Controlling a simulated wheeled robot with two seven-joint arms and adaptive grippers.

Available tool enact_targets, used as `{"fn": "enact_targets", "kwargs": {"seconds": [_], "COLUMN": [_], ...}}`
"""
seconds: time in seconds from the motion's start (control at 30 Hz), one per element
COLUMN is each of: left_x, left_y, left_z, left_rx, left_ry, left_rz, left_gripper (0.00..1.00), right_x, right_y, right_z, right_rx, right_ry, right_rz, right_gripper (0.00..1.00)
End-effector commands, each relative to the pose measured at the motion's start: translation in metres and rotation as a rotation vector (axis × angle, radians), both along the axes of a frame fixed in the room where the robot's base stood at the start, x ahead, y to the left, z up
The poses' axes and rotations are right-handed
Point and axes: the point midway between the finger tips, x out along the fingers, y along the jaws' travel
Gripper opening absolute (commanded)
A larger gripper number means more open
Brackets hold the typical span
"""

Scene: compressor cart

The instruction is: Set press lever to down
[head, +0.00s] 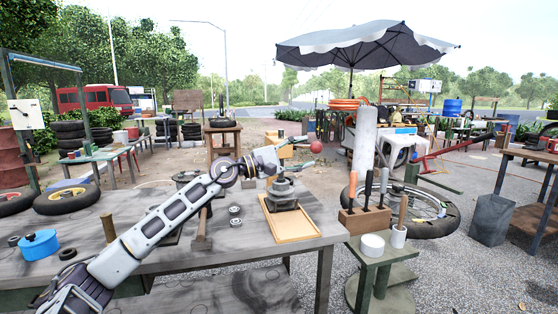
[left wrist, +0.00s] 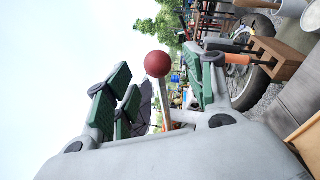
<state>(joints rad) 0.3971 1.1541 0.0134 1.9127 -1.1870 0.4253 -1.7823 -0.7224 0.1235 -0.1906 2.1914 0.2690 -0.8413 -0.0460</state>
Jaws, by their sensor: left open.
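The press (head: 283,192) is a grey block-like device on a wooden tray at the right end of the workbench. Its lever ends in a red ball knob (head: 315,147), held up above and to the right of the press body. My left gripper (head: 279,156) is open, just left of the knob and above the press. In the left wrist view the red knob (left wrist: 158,64) and the pale lever rod (left wrist: 164,105) show in the gap between the green-padded fingers. I cannot tell whether either finger touches them. My right gripper is not in view.
The wooden tray (head: 310,234) lies near the bench's right edge. A hammer (head: 202,230) and small bearings (head: 236,216) lie left of it. A block of handled tools (head: 364,219) stands on a stool to the right.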

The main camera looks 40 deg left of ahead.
Motion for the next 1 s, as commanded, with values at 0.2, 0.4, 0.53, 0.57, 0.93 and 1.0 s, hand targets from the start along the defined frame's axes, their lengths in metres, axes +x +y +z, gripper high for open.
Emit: {"fn": "enact_targets", "kwargs": {"seconds": [0.2,0.4,0.53,0.57,0.93,1.0], "left_x": [-0.007,-0.013,-0.018,-0.019,-0.033,-0.035], "left_y": [0.005,0.009,0.012,0.013,0.022,0.024], "left_z": [-0.002,-0.004,-0.005,-0.005,-0.008,-0.009], "left_rx": [-0.001,0.000,-0.001,-0.001,0.000,0.000], "left_ry": [0.001,0.001,0.002,0.002,0.002,0.002], "left_rz": [0.001,0.000,-0.001,-0.002,-0.002,-0.001], "left_gripper": [0.54,0.54,0.54,0.54,0.54,0.54], "right_x": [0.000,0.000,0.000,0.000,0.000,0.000], "right_y": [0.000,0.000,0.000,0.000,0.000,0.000], "right_z": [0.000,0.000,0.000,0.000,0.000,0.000], "right_rx": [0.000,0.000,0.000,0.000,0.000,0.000], "right_ry": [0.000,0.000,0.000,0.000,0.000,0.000], "right_rz": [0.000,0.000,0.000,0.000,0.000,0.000], "right_gripper": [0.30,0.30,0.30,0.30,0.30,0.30]}}
